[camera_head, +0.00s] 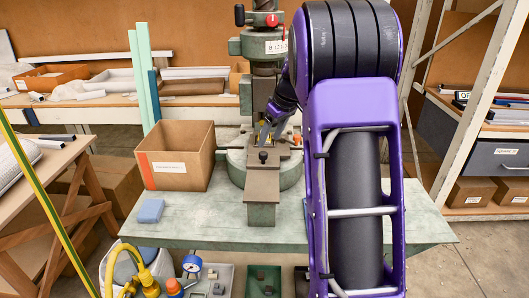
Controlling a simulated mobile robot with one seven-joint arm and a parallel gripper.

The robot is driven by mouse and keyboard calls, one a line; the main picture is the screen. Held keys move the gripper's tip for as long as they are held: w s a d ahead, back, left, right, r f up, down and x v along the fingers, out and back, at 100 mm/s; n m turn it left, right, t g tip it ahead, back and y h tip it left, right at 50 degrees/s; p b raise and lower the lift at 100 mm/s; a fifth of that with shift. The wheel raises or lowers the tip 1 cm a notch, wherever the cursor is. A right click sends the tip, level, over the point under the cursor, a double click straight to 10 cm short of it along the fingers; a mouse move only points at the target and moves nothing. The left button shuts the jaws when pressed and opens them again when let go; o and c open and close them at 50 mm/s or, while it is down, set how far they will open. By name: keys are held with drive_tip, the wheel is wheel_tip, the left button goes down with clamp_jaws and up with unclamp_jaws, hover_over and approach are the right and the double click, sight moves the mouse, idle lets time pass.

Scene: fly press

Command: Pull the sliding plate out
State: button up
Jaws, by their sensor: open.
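The fly press (250,95) stands on the green worktable, a heavy green-grey machine with a round base. The sliding plate (263,182) is a brown-grey strip that runs from under the press toward the front of the table. A small dark knob (263,156) stands up on it. My gripper (266,139) comes in from the upper right, just above and behind the knob, and is open. Whether a finger touches the plate or knob is too small to tell. My purple arm hides the right side of the press.
An open cardboard box (178,165) stands left of the press, with a blue block (150,211) in front of it. The front strip of the worktable (210,232) is clear. A white metal rack post (487,100) rises at the right.

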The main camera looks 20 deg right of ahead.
sight(264, 153)
drive_tip(key=x, duration=0.7)
drive_tip(key=shift+r, duration=0.1)
clamp_jaws()
idle(1.2)
